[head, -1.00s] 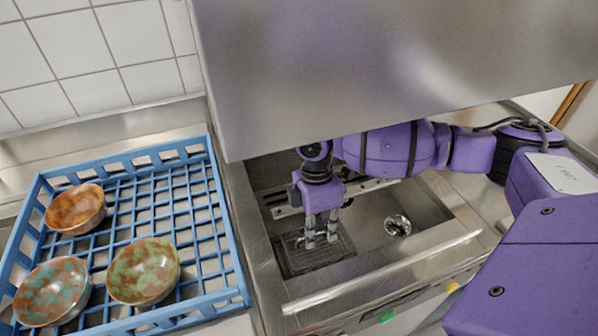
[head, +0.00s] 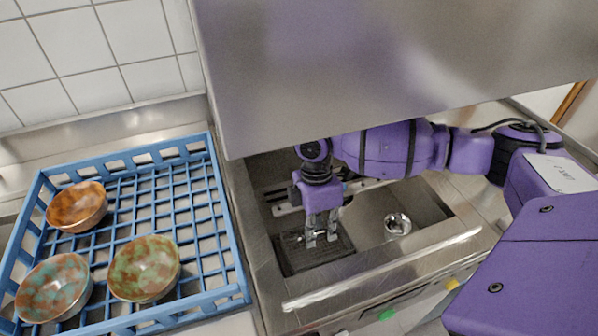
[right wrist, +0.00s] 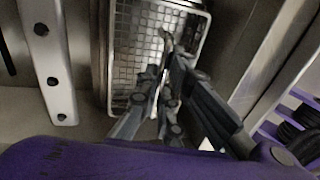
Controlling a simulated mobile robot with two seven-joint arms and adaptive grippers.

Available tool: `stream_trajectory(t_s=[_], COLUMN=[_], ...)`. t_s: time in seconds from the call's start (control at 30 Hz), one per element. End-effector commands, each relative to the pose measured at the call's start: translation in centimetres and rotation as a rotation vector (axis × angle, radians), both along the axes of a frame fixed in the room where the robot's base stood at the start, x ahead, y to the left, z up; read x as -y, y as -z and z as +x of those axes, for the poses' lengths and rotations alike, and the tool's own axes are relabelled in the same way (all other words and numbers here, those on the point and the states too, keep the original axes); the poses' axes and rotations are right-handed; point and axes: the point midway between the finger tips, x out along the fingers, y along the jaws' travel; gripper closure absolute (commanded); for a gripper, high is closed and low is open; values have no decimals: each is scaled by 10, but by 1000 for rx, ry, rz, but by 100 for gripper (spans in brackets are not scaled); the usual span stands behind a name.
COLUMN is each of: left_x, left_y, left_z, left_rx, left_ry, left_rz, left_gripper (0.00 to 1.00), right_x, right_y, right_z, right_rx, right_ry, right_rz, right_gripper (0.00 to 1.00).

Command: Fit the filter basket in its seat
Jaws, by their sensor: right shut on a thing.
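The filter basket (head: 290,262) is a dark rectangular mesh tray at the left side of the steel well under the raised hood. My right gripper (head: 321,241) reaches down into the well and is shut on the basket's thin handle. In the right wrist view, the basket's mesh and bright rim (right wrist: 135,50) show beyond the gripper's fingers (right wrist: 165,80). The basket looks about level. The seat is hidden beneath it, and I cannot tell whether the basket rests fully in it. My left gripper is not in view.
The steel hood (head: 390,70) hangs close above my right arm. A round metal fitting (head: 397,225) stands in the well to the right of the basket. A blue rack (head: 195,240) with three bowls stands at left. The well's front rim (head: 385,268) borders the basket.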

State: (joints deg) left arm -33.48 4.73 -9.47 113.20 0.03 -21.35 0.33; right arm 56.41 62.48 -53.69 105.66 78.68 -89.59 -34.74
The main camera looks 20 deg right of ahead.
Motion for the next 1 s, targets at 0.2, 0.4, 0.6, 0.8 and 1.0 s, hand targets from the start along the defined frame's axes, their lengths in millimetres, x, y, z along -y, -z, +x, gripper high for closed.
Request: stream_trajectory(t_s=[0.2, 0.4, 0.6, 0.8, 1.0], left_x=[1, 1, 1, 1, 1], left_y=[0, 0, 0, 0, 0], left_z=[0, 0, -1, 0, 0], left_rx=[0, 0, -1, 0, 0], left_ry=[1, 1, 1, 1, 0], left_rz=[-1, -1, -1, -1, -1], left_gripper=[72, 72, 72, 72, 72], right_x=[0, 1, 1, 1, 2], right_y=[1, 1, -3, -36, -78], right_z=[-1, -1, 1, 9, 19], right_rx=[-2, -2, -1, 3, 4], right_ry=[1, 1, 1, 2, 1], right_rz=[0, -1, -1, -1, 0], right_gripper=[73, 72, 72, 72, 72])
